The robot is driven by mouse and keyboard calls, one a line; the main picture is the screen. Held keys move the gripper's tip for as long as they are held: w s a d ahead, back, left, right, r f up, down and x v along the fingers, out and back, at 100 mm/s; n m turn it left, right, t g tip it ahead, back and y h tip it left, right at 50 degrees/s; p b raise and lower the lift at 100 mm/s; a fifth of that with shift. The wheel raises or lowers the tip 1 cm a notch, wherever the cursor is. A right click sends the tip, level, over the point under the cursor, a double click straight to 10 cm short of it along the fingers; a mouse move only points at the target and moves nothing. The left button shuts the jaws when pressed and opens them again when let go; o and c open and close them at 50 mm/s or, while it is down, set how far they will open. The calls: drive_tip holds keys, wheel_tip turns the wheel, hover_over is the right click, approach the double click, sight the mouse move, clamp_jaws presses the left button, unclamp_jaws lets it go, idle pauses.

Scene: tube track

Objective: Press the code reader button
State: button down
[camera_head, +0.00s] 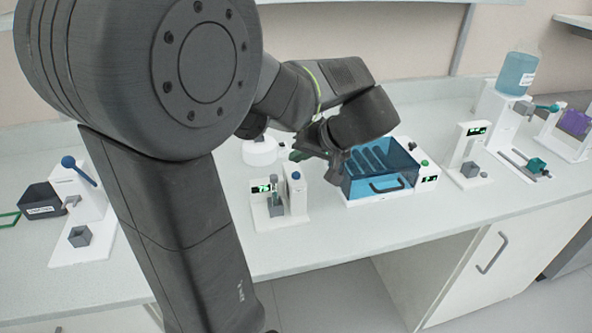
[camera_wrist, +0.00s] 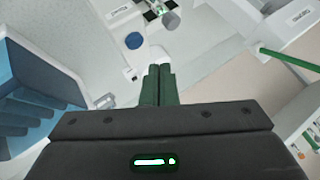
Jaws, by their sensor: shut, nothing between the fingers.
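A small white station (camera_head: 280,208) with a green-lit display and a blue button (camera_head: 296,175) on its top stands at the front middle of the bench; it appears to be the code reader. A grey-green tube-like piece (camera_head: 274,187) stands in its front. My gripper (camera_head: 299,155) is shut and empty, above and just behind the button in the head view. In the wrist view, the green fingers of my gripper (camera_wrist: 158,68) are together, and the blue button (camera_wrist: 133,41) shows beyond and slightly left of their tips. The fingers are apart from the button.
A blue clear-lidded box (camera_head: 380,172) with a handle stands close to the right; it also shows in the wrist view (camera_wrist: 25,100). A white round base (camera_head: 259,152) lies behind. Other stations (camera_head: 467,155) stand farther right, and one with a blue-knobbed lever (camera_head: 82,205) stands left.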

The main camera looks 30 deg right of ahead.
wheel_tip(320, 180, up, 3)
drive_tip(key=shift+r+p, duration=0.15)
drive_tip(key=shift+p, duration=0.65)
drive_tip(key=shift+a, duration=0.1)
